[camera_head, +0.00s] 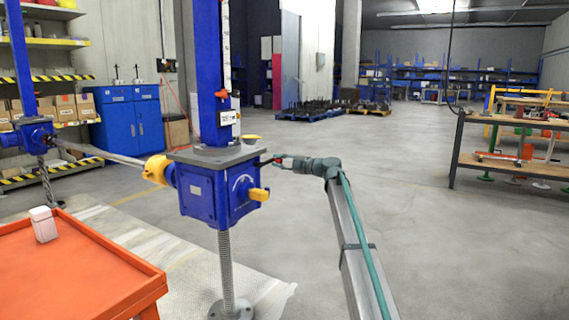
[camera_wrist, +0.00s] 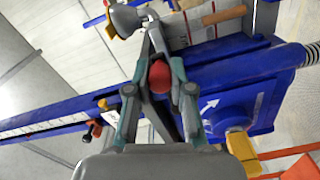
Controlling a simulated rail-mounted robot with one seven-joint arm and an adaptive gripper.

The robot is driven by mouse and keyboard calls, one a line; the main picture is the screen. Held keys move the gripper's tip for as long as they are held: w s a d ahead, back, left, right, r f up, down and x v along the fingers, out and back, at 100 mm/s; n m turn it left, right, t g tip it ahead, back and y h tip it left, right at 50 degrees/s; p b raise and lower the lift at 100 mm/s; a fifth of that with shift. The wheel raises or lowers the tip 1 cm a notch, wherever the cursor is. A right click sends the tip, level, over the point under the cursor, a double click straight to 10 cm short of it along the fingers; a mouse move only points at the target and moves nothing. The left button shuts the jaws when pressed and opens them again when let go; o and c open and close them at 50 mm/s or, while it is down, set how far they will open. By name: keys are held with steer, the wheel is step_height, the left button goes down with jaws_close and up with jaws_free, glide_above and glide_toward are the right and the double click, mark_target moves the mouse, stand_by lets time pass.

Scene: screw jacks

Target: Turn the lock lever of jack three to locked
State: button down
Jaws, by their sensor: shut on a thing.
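The near screw jack has a blue gearbox (camera_head: 208,196) under a grey plate, with a blue column above it. A lever with a red ball knob (camera_wrist: 160,77) sits between the fingers of my gripper (camera_wrist: 157,68) in the wrist view. My gripper (camera_head: 283,161) is shut on this knob, at the right side of the gearbox just below the plate in the head view. The lever's shaft is mostly hidden. A yellow handle (camera_head: 259,194) sticks out of the gearbox front by a white curved arrow; it also shows in the wrist view (camera_wrist: 240,145). The jack's number is not readable.
A yellow coupling (camera_head: 156,169) and shaft join this jack to another blue jack (camera_head: 34,132) at the left. An orange table (camera_head: 75,275) with a small whitish block (camera_head: 43,224) stands at the front left. The floor right of my arm is clear.

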steer(key=shift+r, duration=0.1)
steer(key=c, duration=1)
jaws_free()
steer(key=shift+d, duration=0.1)
steer(key=v, duration=1.1)
steer(key=shift+s+d, duration=0.25)
steer(key=shift+d, duration=0.1)
